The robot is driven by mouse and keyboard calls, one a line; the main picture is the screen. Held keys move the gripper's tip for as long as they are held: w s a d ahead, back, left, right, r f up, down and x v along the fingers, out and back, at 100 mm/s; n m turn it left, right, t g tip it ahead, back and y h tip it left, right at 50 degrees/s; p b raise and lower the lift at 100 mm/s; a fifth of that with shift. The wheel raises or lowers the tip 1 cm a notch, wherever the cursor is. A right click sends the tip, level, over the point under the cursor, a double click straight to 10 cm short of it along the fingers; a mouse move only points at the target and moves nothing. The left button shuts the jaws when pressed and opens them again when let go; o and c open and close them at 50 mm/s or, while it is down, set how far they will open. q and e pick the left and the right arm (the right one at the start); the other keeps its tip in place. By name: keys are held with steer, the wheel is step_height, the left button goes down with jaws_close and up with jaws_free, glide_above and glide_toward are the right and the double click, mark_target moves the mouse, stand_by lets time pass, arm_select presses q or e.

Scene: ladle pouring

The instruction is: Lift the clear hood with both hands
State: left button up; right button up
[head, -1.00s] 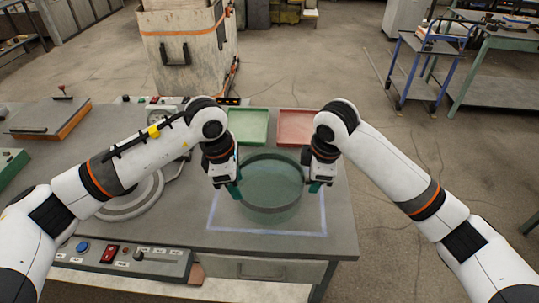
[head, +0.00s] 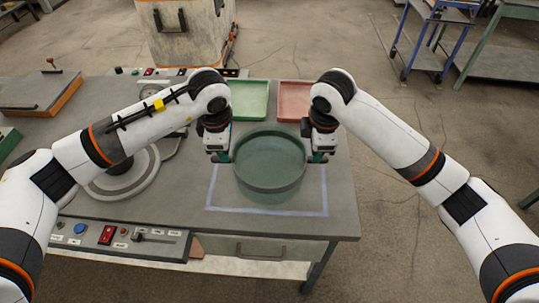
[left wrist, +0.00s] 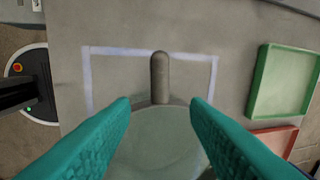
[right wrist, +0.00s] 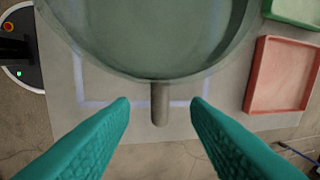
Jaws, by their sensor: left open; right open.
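The clear hood (head: 270,165) is a round, see-through greenish cover with a dark rim, on the table inside a pale marked square. In the left wrist view, a grey handle (left wrist: 160,78) sticks out from its rim, between the fingers in the picture. My left gripper (left wrist: 160,103) is open at the hood's left side. In the right wrist view, another grey handle (right wrist: 159,103) sticks out between the open teal fingers of my right gripper (right wrist: 160,103), at the hood's right side. Neither gripper is closed on a handle. Exact finger depth around the handles is hard to tell.
A green tray (head: 249,115) and a red tray (head: 294,117) lie behind the hood. A round grey plate (head: 122,190) is to the left. A control panel (head: 125,238) runs along the front left edge. The table front right is clear.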

arm_select(q)
steer(key=f, duration=0.3)
steer(key=w+f, duration=0.1)
steer(key=f, duration=0.3)
steer(key=shift+w, duration=0.2)
arm_select(e)
steer(key=f, duration=0.3)
steer(key=w+f, duration=0.1)
steer(key=f, duration=0.3)
steer(key=shift+w, duration=0.2)
arm_select(q)
jaws_close()
arm_select(e)
jaws_close()
